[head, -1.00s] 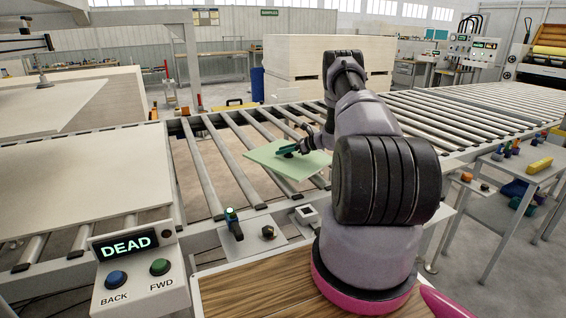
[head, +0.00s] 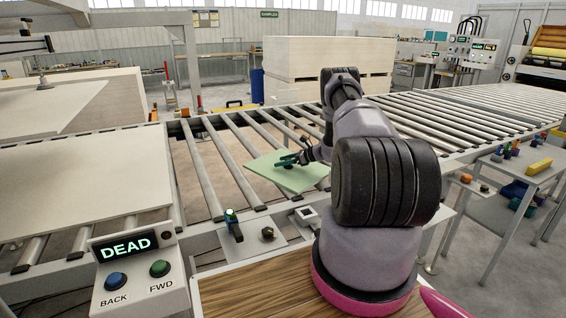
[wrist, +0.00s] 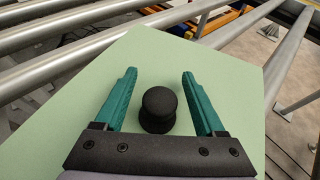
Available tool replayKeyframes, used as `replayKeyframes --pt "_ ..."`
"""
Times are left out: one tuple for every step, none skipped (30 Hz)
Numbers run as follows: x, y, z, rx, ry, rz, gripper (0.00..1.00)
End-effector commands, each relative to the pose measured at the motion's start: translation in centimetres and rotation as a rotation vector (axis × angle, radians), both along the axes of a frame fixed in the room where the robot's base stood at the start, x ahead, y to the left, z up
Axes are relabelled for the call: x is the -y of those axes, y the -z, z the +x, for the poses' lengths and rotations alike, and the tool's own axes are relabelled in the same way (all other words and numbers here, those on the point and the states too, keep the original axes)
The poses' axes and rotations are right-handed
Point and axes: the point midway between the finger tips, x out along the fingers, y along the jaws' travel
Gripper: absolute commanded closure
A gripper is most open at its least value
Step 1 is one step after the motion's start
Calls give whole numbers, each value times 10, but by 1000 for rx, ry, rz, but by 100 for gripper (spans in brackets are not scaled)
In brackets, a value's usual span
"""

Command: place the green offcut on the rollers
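The green offcut (head: 304,183) is a pale green flat sheet lying across the rollers (head: 232,160), near their front rail. It fills much of the wrist view (wrist: 90,85). A black knob (wrist: 158,110) stands on its upper face. My gripper (head: 286,161) is right over the sheet. In the wrist view its teal fingers (wrist: 160,74) are spread on either side of the knob, with a visible gap at each side. The offcut's underside is hidden, so its exact contact with the rollers does not show.
A large pale board (head: 80,185) lies on the rollers to the left. A control box (head: 138,270) at the front reads DEAD, with BACK and FWD buttons. Bare rollers (head: 450,100) run off to the right. Stacked panels (head: 300,60) stand behind.

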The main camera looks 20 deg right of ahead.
Motion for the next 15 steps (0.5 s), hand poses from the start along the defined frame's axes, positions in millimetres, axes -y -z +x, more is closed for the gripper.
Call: replayKeyframes --pt "0 0 0 0 0 0 29" --pt "0 0 0 0 0 0 29" --pt "0 0 0 0 0 0 29" --pt "0 0 0 0 0 0 29" --pt "0 0 0 0 0 0 29" --pt "0 0 0 0 0 0 29" --pt "0 -1 0 0 0 0 29" --pt "0 -2 0 0 0 0 29" --pt "1 -3 -1 0 1 0 29" --pt "4 -4 -3 0 1 0 29" --pt "6 -5 -5 -1 3 1 29" --pt "10 -8 -9 0 2 0 29" --pt "14 -10 -12 0 2 -1 29" --pt "18 -13 -15 0 3 -2 29" --pt "24 -16 -21 -1 4 -1 29"
